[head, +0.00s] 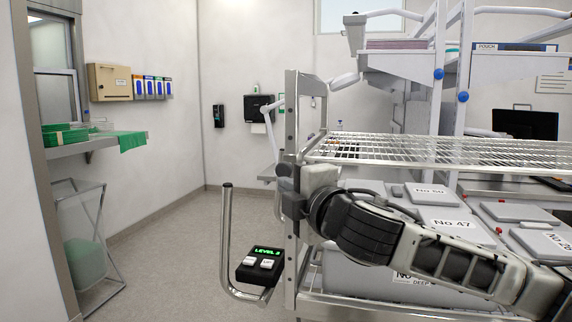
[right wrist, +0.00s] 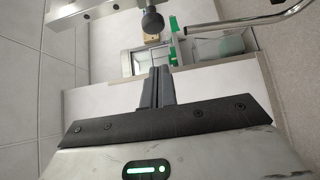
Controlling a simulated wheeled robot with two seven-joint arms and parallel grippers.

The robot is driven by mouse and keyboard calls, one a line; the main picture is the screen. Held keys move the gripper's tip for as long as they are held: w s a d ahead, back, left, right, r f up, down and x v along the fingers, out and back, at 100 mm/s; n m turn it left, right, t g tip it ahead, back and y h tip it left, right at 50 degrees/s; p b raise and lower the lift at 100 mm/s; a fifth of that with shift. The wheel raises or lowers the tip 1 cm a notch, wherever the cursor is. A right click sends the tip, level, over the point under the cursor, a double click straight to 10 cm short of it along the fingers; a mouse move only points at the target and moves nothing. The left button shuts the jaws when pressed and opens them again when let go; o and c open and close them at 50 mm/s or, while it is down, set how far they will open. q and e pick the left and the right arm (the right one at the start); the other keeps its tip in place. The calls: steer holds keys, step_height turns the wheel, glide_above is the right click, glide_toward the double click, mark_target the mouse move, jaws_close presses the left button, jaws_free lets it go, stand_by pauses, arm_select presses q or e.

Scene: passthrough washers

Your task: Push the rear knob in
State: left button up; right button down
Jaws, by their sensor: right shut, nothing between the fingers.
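A dark round knob (right wrist: 152,20) on a short stem shows at the top of the right wrist view, beside a metal bar. I cannot tell whether it is the rear knob. My right gripper (right wrist: 157,88) is shut and empty, its fingertips apart from that knob in the picture. In the head view my right gripper (head: 284,190) is at the upright post of the wire-shelf cart, its fingers partly hard to make out against dark parts there. Two blue knobs (head: 438,73) (head: 462,96) sit on white posts farther back. My left gripper is not in view.
The cart post (head: 291,120) and wire shelf (head: 410,148) stand close to my right arm. A curved handle (head: 226,235) and a black box reading "LEVEL 3" (head: 260,266) are just left of the post. Grey lidded bins (head: 350,268) fill the lower cart. The floor (head: 170,255) at left is open.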

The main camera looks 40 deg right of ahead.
mark_target(278, 171)
arm_select(q)
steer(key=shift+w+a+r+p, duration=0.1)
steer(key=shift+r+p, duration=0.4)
steer(key=shift+p, duration=0.25)
arm_select(e)
steer(key=w+d, duration=0.1)
steer(key=w, duration=0.1)
steer(key=w+d, duration=0.1)
steer(key=w, duration=0.1)
steer(key=w+d, duration=0.1)
steer(key=w, duration=0.1)
steer(key=shift+d, duration=0.35)
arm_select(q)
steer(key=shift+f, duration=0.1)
